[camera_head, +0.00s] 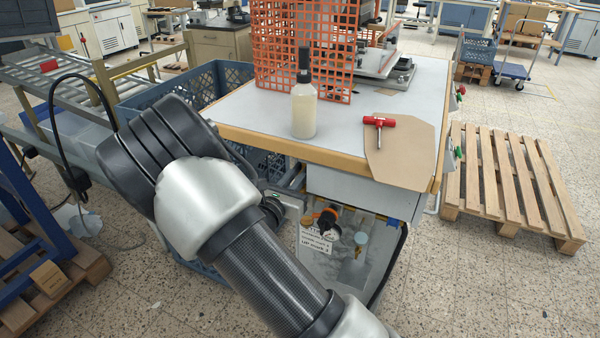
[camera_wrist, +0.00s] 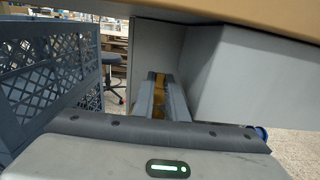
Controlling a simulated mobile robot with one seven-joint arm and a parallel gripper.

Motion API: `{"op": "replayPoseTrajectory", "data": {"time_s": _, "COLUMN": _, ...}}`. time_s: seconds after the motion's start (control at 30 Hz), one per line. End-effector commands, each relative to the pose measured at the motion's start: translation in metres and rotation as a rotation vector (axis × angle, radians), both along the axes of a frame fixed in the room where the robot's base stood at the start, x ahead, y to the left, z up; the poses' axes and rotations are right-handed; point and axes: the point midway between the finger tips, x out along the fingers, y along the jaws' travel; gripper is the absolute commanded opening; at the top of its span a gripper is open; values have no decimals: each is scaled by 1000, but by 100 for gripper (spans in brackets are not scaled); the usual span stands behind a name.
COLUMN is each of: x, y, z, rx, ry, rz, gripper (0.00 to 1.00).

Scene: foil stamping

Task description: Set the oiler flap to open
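I cannot clearly pick out the oiler flap in either view. Below the tabletop in the head view is an open bay with an orange and black round part (camera_head: 328,217), a white lettered card (camera_head: 315,241) and a clear bottle-like vessel (camera_head: 355,245). My gripper (camera_wrist: 158,82) reaches under the table's overhang in the wrist view, between a blue crate and a grey panel. Its two grey fingers lie close together with gold-coloured surfaces showing between them. Whether these are finger pads or a held part is unclear. In the head view its fingertips are hard to make out.
A blue crate (camera_wrist: 40,75) stands close left of my gripper. A pallet (camera_head: 505,185) lies right.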

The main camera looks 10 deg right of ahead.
Motion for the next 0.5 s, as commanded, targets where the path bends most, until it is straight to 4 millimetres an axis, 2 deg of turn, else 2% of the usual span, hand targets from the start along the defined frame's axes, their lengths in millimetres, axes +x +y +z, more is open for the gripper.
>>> {"op": "replayPoseTrajectory", "data": {"time_s": 0.23, "x": 2, "y": -3, "z": 9, "rx": 28, "ry": 37, "rz": -3, "gripper": 0}}
{"op": "replayPoseTrajectory", "data": {"time_s": 0.5, "x": 13, "y": -12, "z": 17, "rx": 163, "ry": 219, "rz": -6, "gripper": 0}}
